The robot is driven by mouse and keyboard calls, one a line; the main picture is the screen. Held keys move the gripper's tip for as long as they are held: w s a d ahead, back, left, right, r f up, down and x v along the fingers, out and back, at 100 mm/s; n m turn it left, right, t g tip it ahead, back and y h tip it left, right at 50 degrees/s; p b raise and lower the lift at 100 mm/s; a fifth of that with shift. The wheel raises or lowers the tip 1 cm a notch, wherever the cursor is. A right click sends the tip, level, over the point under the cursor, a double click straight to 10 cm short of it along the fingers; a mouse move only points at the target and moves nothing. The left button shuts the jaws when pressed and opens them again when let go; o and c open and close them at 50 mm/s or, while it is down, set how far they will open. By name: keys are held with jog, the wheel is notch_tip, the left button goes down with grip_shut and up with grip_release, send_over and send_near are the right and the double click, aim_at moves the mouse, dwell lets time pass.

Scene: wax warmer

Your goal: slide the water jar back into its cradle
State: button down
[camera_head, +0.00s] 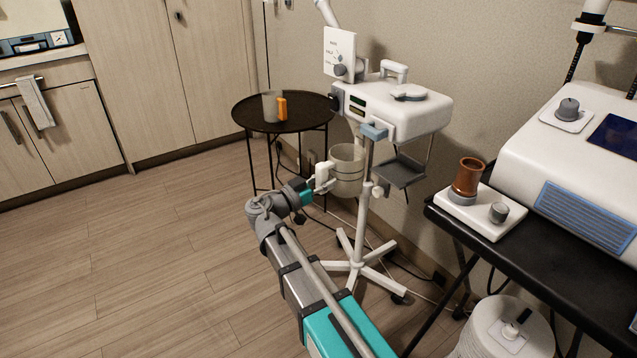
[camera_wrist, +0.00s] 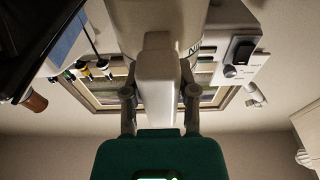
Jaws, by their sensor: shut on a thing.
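The water jar (camera_head: 348,168), a pale translucent cup with dark lines and a white handle (camera_head: 323,174), hangs upright left of the pole of a white wheeled stand. It is below and slightly left of the stand's white head unit (camera_head: 395,108). My gripper (camera_head: 314,188) comes from the lower left and is shut on the handle. In the wrist view the handle (camera_wrist: 156,85) lies between my two fingers, with the jar body (camera_wrist: 150,20) behind it. I cannot make out the cradle clearly; whether the jar touches it is hidden.
A round black table (camera_head: 300,118) with a grey cup and an orange bottle stands behind left. A grey tray (camera_head: 402,172) hangs right of the pole. The stand's white base (camera_head: 358,264) spreads below. A dark table (camera_head: 530,240) with a white machine is at right. Floor at left is clear.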

jog(key=f+x, duration=0.1)
jog(key=x, duration=0.6)
jog(key=f+b+x, duration=0.1)
jog(key=f+x, duration=0.1)
jog(key=x, duration=0.5)
jog(key=f+x, duration=0.1)
jog(key=x, duration=0.6)
jog(key=shift+w+d+f+b, duration=0.1)
jog(key=shift+d+f+b, duration=0.2)
jog(key=shift+b, duration=0.05)
dwell(1.2)
jog(key=shift+f+b, duration=0.5)
dwell(1.8)
jog(key=shift+c, duration=1.5)
grip_release()
jog(key=shift+a, duration=0.25)
jog(key=shift+v, duration=0.75)
